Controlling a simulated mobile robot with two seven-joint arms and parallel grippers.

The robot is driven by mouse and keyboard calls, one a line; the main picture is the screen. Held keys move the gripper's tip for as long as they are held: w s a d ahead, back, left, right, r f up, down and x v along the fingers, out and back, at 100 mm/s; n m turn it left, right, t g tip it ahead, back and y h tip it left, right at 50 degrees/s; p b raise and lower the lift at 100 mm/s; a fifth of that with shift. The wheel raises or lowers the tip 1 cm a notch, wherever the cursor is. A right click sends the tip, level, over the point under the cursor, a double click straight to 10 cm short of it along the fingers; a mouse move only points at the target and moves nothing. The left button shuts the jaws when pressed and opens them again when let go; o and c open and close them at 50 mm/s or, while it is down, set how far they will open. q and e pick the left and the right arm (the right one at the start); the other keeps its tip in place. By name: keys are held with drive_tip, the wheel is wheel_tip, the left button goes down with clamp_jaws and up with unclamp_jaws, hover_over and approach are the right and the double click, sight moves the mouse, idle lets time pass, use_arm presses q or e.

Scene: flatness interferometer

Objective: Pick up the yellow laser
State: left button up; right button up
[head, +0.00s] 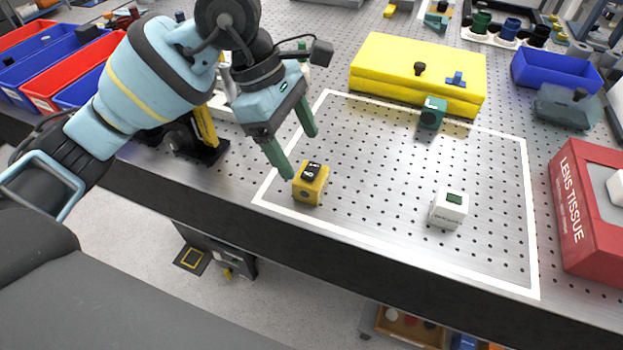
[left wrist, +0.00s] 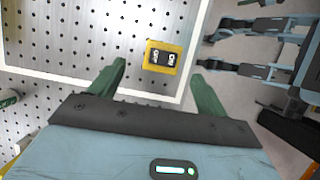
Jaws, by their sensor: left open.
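The yellow laser (head: 311,185) is a small yellow cube with a black switch on top. It stands on the perforated metal table inside the white outline, near its front left corner. In the left wrist view the yellow laser (left wrist: 153,66) shows ahead of and between the fingertips. My left gripper (head: 301,154) is open, with green fingers, just above and behind the laser in the head view. It also shows in the left wrist view (left wrist: 160,72), empty between its fingers. My right gripper is not in the head view.
A white cube (head: 448,210) and a dark green cube (head: 432,113) stand inside the outline. A yellow box (head: 417,70) lies at the back, and a red lens tissue box (head: 585,215) is at the right. Bare table lies between the cubes. The table's front edge is close to the laser.

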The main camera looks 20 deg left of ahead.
sight(318, 171)
use_arm(q)
drive_tip(key=shift+s+p+x, duration=0.2)
drive_tip(key=shift+p+x, duration=0.1)
drive_tip(key=shift+x, duration=3.25)
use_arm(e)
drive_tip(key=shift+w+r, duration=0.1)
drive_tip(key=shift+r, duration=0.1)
use_arm(q)
drive_tip(key=shift+r, duration=0.1)
drive_tip(key=c, duration=1.5)
drive_tip(key=shift+r, duration=0.1)
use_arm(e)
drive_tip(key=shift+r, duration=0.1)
